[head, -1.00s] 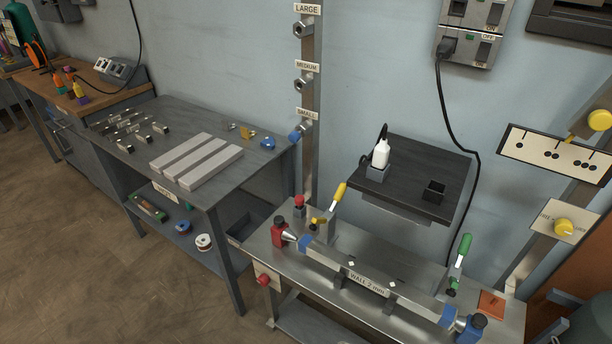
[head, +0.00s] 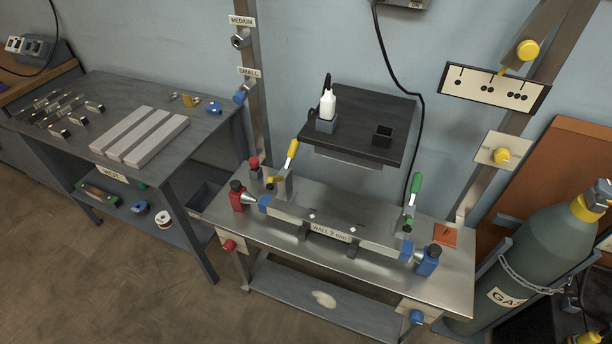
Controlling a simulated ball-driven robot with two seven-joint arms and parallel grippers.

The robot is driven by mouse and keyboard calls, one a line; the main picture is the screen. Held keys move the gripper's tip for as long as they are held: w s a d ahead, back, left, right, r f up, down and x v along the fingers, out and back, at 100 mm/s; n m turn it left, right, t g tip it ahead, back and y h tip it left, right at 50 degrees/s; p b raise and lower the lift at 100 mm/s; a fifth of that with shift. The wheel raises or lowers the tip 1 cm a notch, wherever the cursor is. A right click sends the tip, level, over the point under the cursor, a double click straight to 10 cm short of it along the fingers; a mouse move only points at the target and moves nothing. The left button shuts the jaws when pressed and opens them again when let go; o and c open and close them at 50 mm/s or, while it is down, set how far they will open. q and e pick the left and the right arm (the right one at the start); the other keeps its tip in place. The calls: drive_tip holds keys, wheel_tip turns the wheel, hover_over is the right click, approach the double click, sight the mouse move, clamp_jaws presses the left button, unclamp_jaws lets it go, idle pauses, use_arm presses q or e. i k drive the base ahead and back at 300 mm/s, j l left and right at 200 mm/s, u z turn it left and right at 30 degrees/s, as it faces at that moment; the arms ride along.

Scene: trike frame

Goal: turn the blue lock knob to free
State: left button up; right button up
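A blue knob (head: 416,317) sits on a pale labelled plate at the front right edge of the steel bench (head: 455,290). The label is too small to read, so I cannot tell the knob's setting. A blue block (head: 428,262) with a dark top stands at the right end of the tube fixture on the bench. A red knob (head: 229,245) sits on a similar plate at the front left. A red block (head: 238,197) with a dark top stands at the fixture's left end. Neither of my grippers is in view.
A tube (head: 285,211) marked "WALL 2 mm" lies between the end blocks, beside yellow (head: 291,152) and green (head: 415,187) handled clamps. A chained gas cylinder (head: 540,245) stands right of the bench. A dark shelf (head: 385,105) hangs behind it. The floor in front is clear.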

sight(416, 316)
drive_tip(key=z, duration=1.15)
